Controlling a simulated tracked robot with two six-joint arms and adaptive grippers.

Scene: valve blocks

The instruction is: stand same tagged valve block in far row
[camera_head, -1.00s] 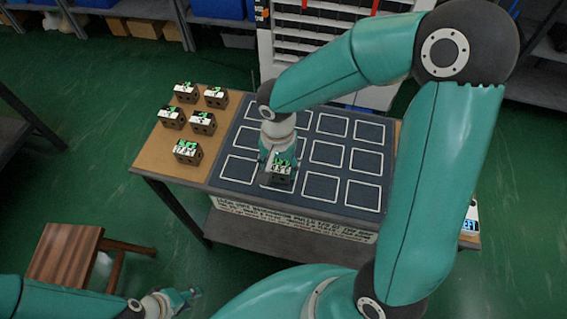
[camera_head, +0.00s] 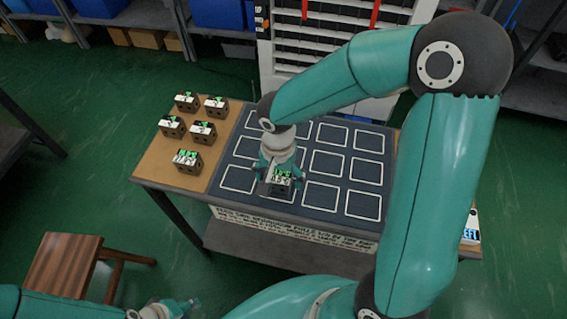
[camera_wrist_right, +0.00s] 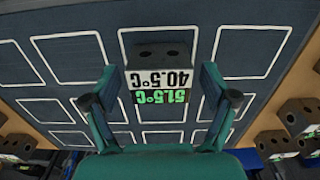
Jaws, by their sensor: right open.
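A dark valve block (camera_head: 281,187) with a white and green tag stands on the dark grid board (camera_head: 310,205), in the row nearest me, second outline from the left. In the right wrist view the block (camera_wrist_right: 160,52) shows two dark holes, and its tag reads 40.5°C and 51.5°C upside down. My right gripper (camera_head: 277,186) is open around this block, with a finger on either side and gaps visible in the wrist view (camera_wrist_right: 160,95). My left gripper (camera_head: 185,306) is low at the left, away from the table; its jaw opening is unclear.
Several similar tagged blocks, such as the front one (camera_head: 187,161), stand on the wooden strip (camera_head: 160,168) left of the board. The other visible outlines look empty; my right arm covers part of the far row. A wooden stool (camera_head: 62,265) stands lower left.

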